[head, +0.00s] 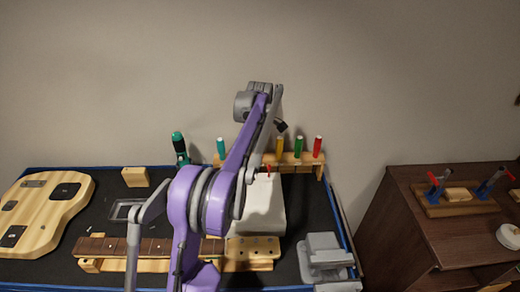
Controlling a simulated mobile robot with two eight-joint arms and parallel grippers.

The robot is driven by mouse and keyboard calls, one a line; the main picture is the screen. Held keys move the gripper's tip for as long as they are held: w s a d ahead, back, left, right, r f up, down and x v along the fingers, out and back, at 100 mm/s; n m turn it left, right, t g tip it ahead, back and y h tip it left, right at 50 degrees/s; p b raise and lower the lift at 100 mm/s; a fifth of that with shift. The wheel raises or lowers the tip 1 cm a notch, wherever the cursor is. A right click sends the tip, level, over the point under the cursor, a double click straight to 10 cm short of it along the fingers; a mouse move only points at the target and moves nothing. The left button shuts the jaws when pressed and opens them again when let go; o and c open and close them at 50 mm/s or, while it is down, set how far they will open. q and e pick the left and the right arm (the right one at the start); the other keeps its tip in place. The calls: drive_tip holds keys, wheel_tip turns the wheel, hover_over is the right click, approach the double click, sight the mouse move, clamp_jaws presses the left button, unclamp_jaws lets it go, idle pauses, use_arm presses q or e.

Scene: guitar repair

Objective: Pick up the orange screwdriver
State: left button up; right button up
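The orange screwdriver (279,146) stands upright in a wooden rack (299,165) at the back of the workbench. Its handle is yellow-orange and stands left of the green and red ones. One purple and grey arm of mine rises from the bottom, left of centre, and seems to be the left. It reaches up in front of the rack and hides part of it. A small dark piece at the arm's far end shows just above the orange handle. I cannot make out the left gripper's fingers or any contact. My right gripper is not in view.
The rack also holds teal (221,147), green (298,146) and red (318,146) handles. A green-black tool (180,147) stands left. A guitar body (40,220), a fretted neck (110,246), a white block (265,212) and a grey device (322,252) occupy the bench.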

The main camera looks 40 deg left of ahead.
use_arm(q)
clamp_jaws()
idle(1.1)
